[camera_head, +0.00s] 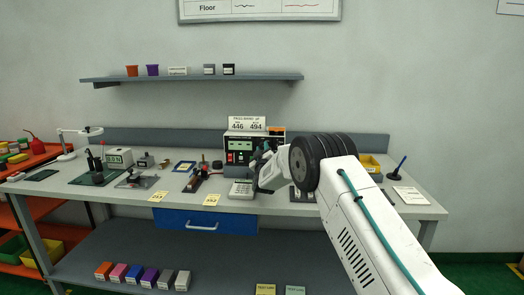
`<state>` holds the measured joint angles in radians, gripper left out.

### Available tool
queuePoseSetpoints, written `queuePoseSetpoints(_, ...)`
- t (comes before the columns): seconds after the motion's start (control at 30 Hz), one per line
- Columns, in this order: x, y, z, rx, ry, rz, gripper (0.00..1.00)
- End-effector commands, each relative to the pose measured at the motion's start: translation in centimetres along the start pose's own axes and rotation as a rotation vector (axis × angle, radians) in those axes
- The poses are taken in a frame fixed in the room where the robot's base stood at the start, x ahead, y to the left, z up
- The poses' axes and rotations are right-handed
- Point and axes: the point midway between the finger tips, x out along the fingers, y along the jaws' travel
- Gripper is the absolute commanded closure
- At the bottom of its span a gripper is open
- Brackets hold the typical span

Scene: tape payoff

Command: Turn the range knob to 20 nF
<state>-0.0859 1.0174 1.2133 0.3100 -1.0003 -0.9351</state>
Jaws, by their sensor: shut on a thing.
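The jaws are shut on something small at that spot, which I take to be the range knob. The knob itself, its pointer and its scale markings are hidden behind the gripper or too small to read. A small light grey meter-like box (241,189) lies on the bench just left of and below the gripper.
The grey workbench (270,207) holds small tools and parts at left. A yellow bin (370,163), a blue pen-like stand (397,168) and a paper sheet (411,196) are at right. A sign (248,124) stands above the instrument. A wall shelf (190,78) hangs higher.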

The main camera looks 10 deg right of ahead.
Motion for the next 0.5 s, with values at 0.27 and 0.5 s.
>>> queuePoseSetpoints(0.27,-0.01,-0.20,-0.12,0.154,-0.013,0.051,0.95)
queuePoseSetpoints(0.5,0.03,-0.27,-0.25,0.365,-0.033,0.121,0.95)
